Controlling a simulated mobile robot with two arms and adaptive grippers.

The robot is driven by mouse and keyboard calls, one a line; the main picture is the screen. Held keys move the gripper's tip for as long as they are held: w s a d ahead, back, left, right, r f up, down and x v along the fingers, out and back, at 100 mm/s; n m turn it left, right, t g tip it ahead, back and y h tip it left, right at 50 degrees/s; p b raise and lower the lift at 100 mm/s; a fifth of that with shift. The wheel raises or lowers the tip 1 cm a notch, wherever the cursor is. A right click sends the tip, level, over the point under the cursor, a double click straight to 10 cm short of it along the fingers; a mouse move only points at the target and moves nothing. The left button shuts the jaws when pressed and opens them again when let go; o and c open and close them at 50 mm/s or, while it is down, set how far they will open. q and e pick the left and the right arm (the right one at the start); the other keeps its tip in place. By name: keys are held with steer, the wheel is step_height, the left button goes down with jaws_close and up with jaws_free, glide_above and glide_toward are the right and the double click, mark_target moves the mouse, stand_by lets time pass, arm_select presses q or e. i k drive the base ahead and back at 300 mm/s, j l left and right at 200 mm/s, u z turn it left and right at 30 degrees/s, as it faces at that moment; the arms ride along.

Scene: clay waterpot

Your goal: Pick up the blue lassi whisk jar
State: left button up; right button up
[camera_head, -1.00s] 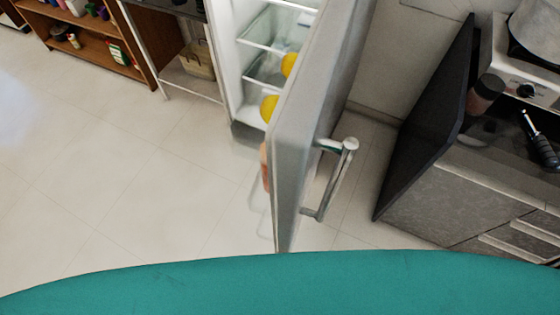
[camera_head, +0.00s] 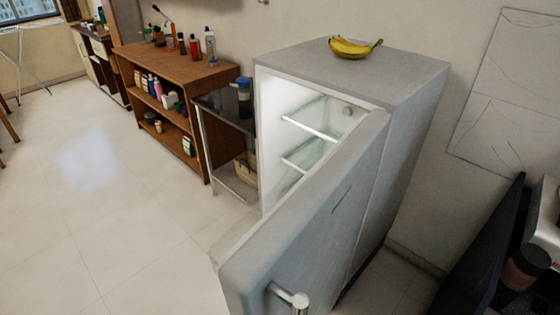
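A small jar with a blue top (camera_head: 244,88) stands on the dark-topped side table (camera_head: 222,106), just left of the refrigerator. It may be the lassi whisk jar, but it is too small to tell for sure. Its lower part looks clear or pale. Neither of my grippers shows in the head view.
The refrigerator (camera_head: 410,75) stands with its door (camera_head: 300,235) swung open toward me, its handle (camera_head: 290,298) at the bottom. Bananas (camera_head: 352,48) lie on top. A wooden shelf (camera_head: 170,68) holds several bottles. Open floor (camera_head: 110,215) lies at left.

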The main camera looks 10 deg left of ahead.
mark_target(244, 83)
steer(key=k+j, duration=0.15)
steer(key=j, duration=0.75)
steer(key=k+j+z, duration=0.1)
steer(key=j, duration=0.5)
steer(key=k+j, duration=0.1)
steer(key=j, duration=0.45)
steer(key=i+j, duration=0.3)
steer(key=i+j+z, duration=0.15)
steer(key=j, duration=0.3)
steer(key=i+j, duration=0.35)
steer(key=i+j+z, duration=0.1)
steer(key=i+j, duration=0.15)
steer(key=j, duration=0.25)
steer(key=i+j+z, duration=0.1)
steer(key=i+j, duration=0.15)
steer(key=j, duration=0.2)
